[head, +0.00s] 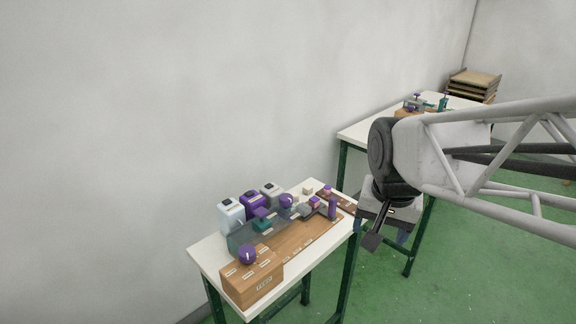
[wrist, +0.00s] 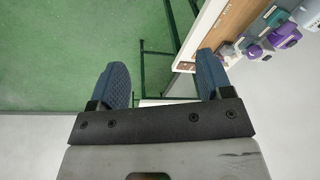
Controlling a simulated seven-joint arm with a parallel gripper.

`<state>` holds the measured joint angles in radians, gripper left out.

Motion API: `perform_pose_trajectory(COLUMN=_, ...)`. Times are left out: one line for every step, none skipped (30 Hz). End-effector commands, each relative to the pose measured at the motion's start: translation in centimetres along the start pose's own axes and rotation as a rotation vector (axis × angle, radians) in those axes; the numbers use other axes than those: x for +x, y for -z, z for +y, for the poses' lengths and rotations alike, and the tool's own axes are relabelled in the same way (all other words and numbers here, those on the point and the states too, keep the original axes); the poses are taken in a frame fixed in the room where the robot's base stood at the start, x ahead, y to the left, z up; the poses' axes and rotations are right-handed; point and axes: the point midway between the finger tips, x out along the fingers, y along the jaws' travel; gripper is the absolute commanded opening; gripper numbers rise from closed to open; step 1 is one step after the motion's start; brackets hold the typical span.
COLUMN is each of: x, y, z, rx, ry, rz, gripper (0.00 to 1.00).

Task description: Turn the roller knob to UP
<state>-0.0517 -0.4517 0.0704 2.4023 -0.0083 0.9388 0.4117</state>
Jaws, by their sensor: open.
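A round purple knob (head: 247,254) with a pale mark sits on a wooden box (head: 262,283) at the near end of the white table. Another round purple knob (head: 286,200) sits farther back among the devices. The labels are too small to read, so I cannot tell which is the roller knob or where it points. My gripper (head: 373,241) hangs to the right of this table, apart from both knobs. In the wrist view my gripper (wrist: 162,78) is open, with nothing between its two blue fingers.
The white table (head: 205,259) also holds pale and purple containers (head: 231,214), a teal block (head: 263,220) and an upright purple cylinder (head: 332,207). A second table (head: 356,134) with items stands behind my arm. A stack of trays (head: 474,82) is beyond. Green floor lies below my gripper.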

Motion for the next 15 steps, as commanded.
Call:
perform_pose_trajectory(x=0.2, y=1.0, z=-0.7, rx=0.031, ry=-0.002, rz=-0.008, gripper=0.73)
perform_pose_trajectory(x=0.2, y=1.5, z=-1.1, rx=0.054, ry=-0.002, rz=-0.011, gripper=0.73)
perform_pose_trajectory(x=0.4, y=2.1, z=-1.7, rx=0.084, ry=-0.004, rz=-0.016, gripper=0.73)
perform_pose_trajectory(x=0.5, y=2.7, z=-2.1, rx=0.106, ry=-0.005, rz=-0.018, gripper=0.73)
perform_pose_trajectory(x=0.6, y=3.2, z=-2.5, rx=0.128, ry=-0.006, rz=-0.022, gripper=0.73)
perform_pose_trajectory(x=0.8, y=3.8, z=-3.1, rx=0.158, ry=-0.008, rz=-0.026, gripper=0.73)
perform_pose_trajectory(x=0.9, y=4.3, z=-3.5, rx=0.181, ry=-0.009, rz=-0.029, gripper=0.73)
perform_pose_trajectory(x=1.0, y=4.9, z=-4.0, rx=0.204, ry=-0.01, rz=-0.032, gripper=0.73)
perform_pose_trajectory(x=1.2, y=5.5, z=-4.5, rx=0.233, ry=-0.012, rz=-0.036, gripper=0.73)
perform_pose_trajectory(x=1.4, y=6.0, z=-5.0, rx=0.256, ry=-0.014, rz=-0.04, gripper=0.73)
perform_pose_trajectory(x=1.5, y=6.5, z=-5.5, rx=0.278, ry=-0.016, rz=-0.042, gripper=0.73)
perform_pose_trajectory(x=1.8, y=7.1, z=-6.0, rx=0.308, ry=-0.018, rz=-0.047, gripper=0.73)
perform_pose_trajectory(x=2.0, y=7.6, z=-6.5, rx=0.33, ry=-0.021, rz=-0.05, gripper=0.73)
perform_pose_trajectory(x=2.1, y=8.1, z=-7.0, rx=0.352, ry=-0.022, rz=-0.052, gripper=0.73)
perform_pose_trajectory(x=2.5, y=8.7, z=-7.6, rx=0.382, ry=-0.026, rz=-0.056, gripper=0.73)
